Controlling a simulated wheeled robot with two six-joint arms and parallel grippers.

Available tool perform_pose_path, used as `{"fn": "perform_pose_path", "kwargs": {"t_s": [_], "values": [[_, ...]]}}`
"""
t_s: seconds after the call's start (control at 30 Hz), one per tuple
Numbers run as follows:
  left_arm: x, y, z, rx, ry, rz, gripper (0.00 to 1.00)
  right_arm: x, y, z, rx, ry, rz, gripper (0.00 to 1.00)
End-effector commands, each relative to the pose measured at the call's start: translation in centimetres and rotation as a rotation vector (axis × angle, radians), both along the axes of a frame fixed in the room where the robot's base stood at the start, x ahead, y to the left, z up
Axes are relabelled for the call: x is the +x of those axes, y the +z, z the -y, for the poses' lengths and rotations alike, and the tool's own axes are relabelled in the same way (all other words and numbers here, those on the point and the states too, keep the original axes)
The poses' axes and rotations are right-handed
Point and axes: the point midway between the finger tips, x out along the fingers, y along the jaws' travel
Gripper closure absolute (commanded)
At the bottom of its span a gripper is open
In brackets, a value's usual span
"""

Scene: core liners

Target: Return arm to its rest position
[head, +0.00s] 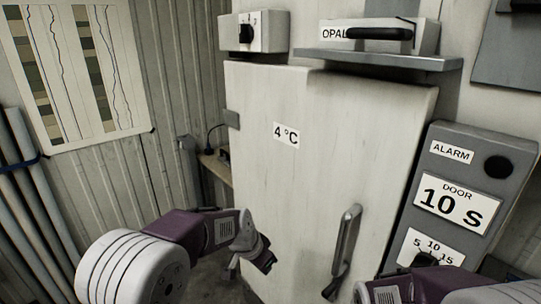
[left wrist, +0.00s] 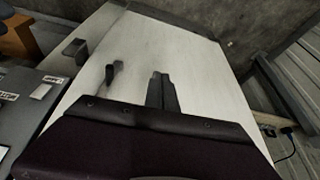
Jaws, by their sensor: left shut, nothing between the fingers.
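My left gripper (head: 262,262) is in front of the lower left part of a pale fridge-like door (head: 310,130) marked 4 °C, left of its upright handle (head: 345,250) and apart from it. In the left wrist view the left gripper (left wrist: 161,80) shows its fingers shut together, with nothing between them. The door (left wrist: 165,50) and its handle (left wrist: 110,75) lie beyond. My right arm shows at the bottom right of the head view; its gripper cannot be made out.
A grey alarm panel (head: 466,165) reading DOOR 10 S stands right of the door. Above are a dial box (head: 254,32) and a grey shelf (head: 380,60) with a black-handled item. Grey pipes (head: 20,190) lean at left beneath a wall chart (head: 75,75).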

Motion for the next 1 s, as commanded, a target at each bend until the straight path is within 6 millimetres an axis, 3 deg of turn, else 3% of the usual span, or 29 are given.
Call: {"fn": "perform_pose_path", "kwargs": {"t_s": [0.03,0.1,0.2,0.3,0.4,0.53,1.0], "values": [[-1.6,0.3,-4.8,0.011,0.114,-0.023,1.00,0.0,0.0,0.0,0.000,0.000,0.000,0.64],[-5.1,-0.2,-10.2,0.029,0.275,-0.069,1.00,0.0,0.0,0.0,0.000,0.000,0.000,0.64],[-11.6,-2.1,-15.1,0.048,0.485,-0.159,1.00,0.0,0.0,0.0,0.000,0.000,0.000,0.64],[-17.2,-4.4,-16.5,0.068,0.619,-0.250,1.00,0.0,0.0,0.0,0.000,0.000,0.000,0.64],[-20.4,-6.1,-17.0,0.082,0.722,-0.318,1.00,0.0,0.0,0.0,0.000,0.000,0.000,0.64],[-19.8,-6.0,-17.0,0.058,0.803,-0.313,1.00,0.0,0.0,0.0,0.000,0.000,0.000,0.64],[-19.8,-6.0,-16.9,0.058,0.803,-0.314,1.00,0.0,0.0,0.0,0.000,0.000,0.000,0.64]]}}
